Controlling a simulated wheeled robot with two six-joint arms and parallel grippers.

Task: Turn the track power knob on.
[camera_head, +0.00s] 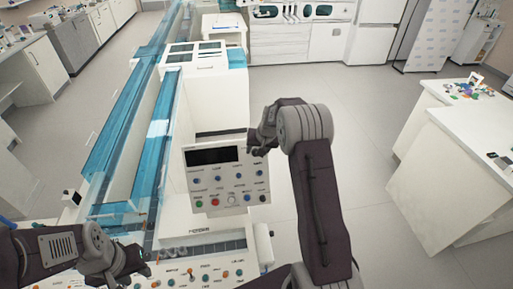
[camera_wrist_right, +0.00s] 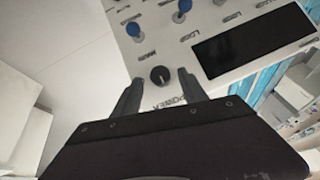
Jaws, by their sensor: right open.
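The black power knob (camera_wrist_right: 160,75) is on the white control panel in the right wrist view, with a "POWER" label beside it. A pale pointer line shows on its face. My right gripper (camera_wrist_right: 159,77) is open, one finger on each side of the knob; I cannot tell whether they touch it. In the head view the right gripper (camera_head: 259,146) is at the panel's upper right corner and hides the knob. The panel (camera_head: 180,170) has a dark screen (camera_head: 212,156). My left gripper (camera_head: 146,268) is low at the left, over the lower console, its fingers unclear.
A lower console (camera_head: 205,274) with several coloured knobs lies below. Blue transparent track covers (camera_head: 133,120) run along the left. Open floor (camera_head: 350,130) lies to the right, before a white counter (camera_head: 455,175).

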